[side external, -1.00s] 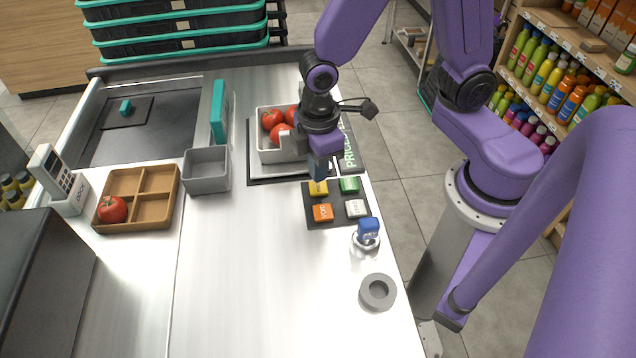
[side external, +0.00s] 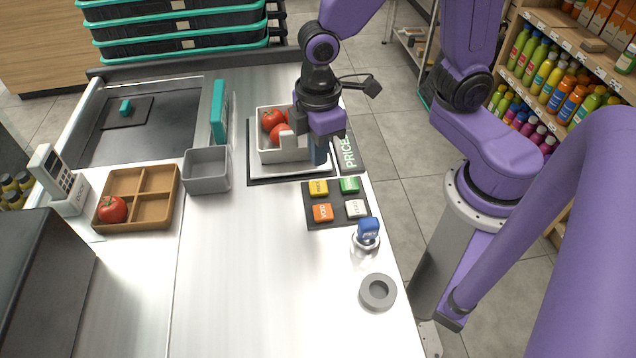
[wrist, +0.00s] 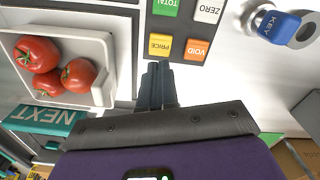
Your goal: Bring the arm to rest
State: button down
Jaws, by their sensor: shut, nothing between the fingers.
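My gripper (side external: 320,152) is shut and empty, pointing down above the right edge of the scale area. In the wrist view its closed fingers (wrist: 156,84) lie just short of the yellow PRICE button (wrist: 160,45) in the picture. It holds nothing. In the side view it is above and behind the button pad (side external: 337,210), apart from the yellow button (side external: 318,188). The fingertips stand near the right side of the white bin (side external: 262,151); I cannot tell their exact height.
The white bin holds several tomatoes (side external: 271,119). A blue key (side external: 368,229) stands in its switch, with a grey ring (side external: 377,292) nearer. A brown divided tray (side external: 150,172) holds one tomato (side external: 112,209). A grey box (side external: 206,169) sits beside it. The front middle counter is clear.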

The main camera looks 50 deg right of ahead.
jog(key=shift+s, duration=0.1)
jog(key=s+d+r, duration=0.5)
jog(key=s+d, duration=0.3)
jog(key=s, duration=0.3)
jog(key=shift+s+r, duration=0.25)
jog(key=shift+r, duration=0.1)
dwell(0.5)
